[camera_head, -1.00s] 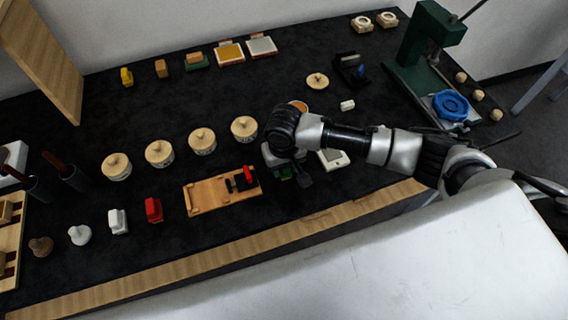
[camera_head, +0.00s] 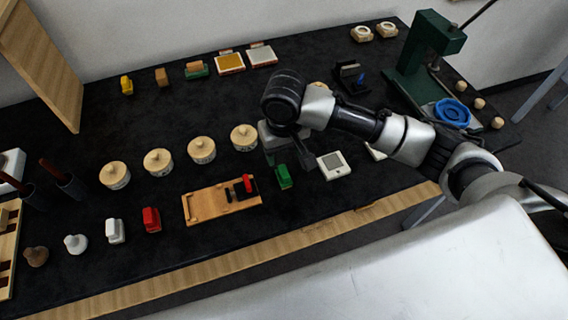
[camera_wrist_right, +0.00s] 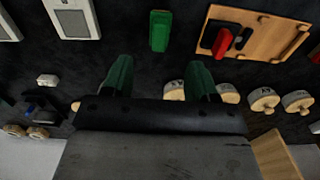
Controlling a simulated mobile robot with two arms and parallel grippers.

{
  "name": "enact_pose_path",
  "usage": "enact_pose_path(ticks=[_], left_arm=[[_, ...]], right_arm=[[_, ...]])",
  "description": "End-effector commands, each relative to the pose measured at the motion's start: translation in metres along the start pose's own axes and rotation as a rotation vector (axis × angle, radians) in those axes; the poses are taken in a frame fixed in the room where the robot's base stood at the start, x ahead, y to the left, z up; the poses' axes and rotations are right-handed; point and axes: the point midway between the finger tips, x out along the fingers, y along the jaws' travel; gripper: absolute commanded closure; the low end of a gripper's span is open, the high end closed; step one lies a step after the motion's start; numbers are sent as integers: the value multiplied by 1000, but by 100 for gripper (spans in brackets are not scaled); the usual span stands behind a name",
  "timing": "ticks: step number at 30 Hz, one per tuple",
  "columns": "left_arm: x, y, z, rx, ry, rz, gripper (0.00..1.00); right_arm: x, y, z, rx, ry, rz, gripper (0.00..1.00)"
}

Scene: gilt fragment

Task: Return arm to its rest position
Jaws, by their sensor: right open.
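My right arm reaches in from the right in the head view. Its gripper (camera_head: 288,158) hangs above the dark table (camera_head: 240,105). In the right wrist view the two green fingers (camera_wrist_right: 160,78) are spread apart with nothing between them. A small green block (camera_head: 283,176) stands on the table close to the gripper, apart from it. The block also shows beyond the fingertips in the right wrist view (camera_wrist_right: 160,30). My left gripper is not in view.
A wooden board (camera_head: 222,201) with a red-handled piece lies left of the green block. Several lidded round jars (camera_head: 201,150) stand in a row behind it. A white device (camera_head: 334,165) lies right of the block. A green press (camera_head: 425,60) stands at the back right.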

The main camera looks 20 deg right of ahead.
Motion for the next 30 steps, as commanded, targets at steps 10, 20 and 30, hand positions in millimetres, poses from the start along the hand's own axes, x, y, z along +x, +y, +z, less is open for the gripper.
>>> enact_pose_path(ticks=[10, 20, 30], left_arm=[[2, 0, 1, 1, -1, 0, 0], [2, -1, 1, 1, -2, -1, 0], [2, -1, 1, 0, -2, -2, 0]], right_arm=[[-21, 0, 0, 0, -1, -1, 41], [-21, 0, 0, 0, -1, 0, 41], [5, -30, 31, -122, 40, -117, 41]])
